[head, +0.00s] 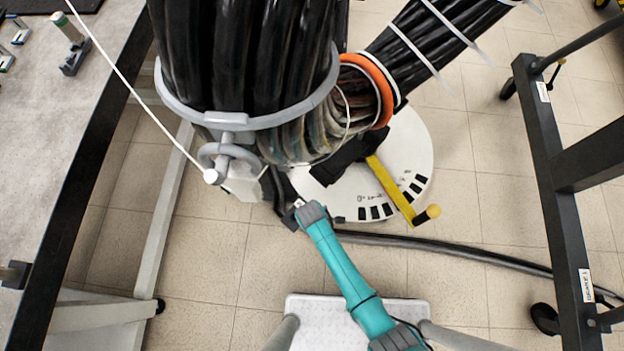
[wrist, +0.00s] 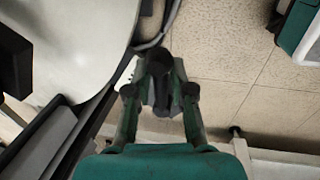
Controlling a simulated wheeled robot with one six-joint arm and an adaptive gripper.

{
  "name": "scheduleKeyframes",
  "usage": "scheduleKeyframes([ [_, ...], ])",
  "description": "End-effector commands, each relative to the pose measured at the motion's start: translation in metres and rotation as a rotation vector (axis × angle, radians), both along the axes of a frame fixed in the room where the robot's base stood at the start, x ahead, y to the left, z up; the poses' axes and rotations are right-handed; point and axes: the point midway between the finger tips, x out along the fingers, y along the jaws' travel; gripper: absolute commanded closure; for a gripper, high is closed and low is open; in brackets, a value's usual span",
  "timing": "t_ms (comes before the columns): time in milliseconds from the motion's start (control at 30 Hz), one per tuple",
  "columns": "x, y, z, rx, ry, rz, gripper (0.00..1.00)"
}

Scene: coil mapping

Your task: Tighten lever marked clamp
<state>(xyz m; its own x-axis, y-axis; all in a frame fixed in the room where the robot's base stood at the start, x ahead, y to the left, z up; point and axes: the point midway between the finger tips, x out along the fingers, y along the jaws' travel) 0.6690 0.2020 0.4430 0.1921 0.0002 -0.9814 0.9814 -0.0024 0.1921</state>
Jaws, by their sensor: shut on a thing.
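My gripper (head: 290,214) is at the end of the teal arm, beside the left edge of a round white plate (head: 345,203) under the cable bundle. In the wrist view, my gripper (wrist: 160,95) has its fingers closed around a dark, rounded part (wrist: 160,63), possibly a lever handle. Its far end and mount are hidden. A yellow lever (head: 393,188) with a knobbed end lies across the plate, to the right of my gripper and apart from it. I cannot read the word "clamp" anywhere; the plate has small markings and black blocks along its rim.
A thick black cable bundle (head: 240,50) in a grey ring (head: 250,119) stands above my gripper. A second bundle (head: 437,35) leaves through an orange ring (head: 373,85). A grey bench (head: 60,130) is at left, a dark frame (head: 565,210) at right. A black cable crosses the tiled floor.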

Motion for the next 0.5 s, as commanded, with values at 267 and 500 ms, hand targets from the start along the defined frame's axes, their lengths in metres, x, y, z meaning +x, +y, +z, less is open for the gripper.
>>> scheduleKeyframes([
  [267,-0.006,0.001,0.000,-0.002,0.001,-0.082,1.00],
  [500,-0.018,0.004,0.000,-0.003,0.000,-0.262,1.00],
])
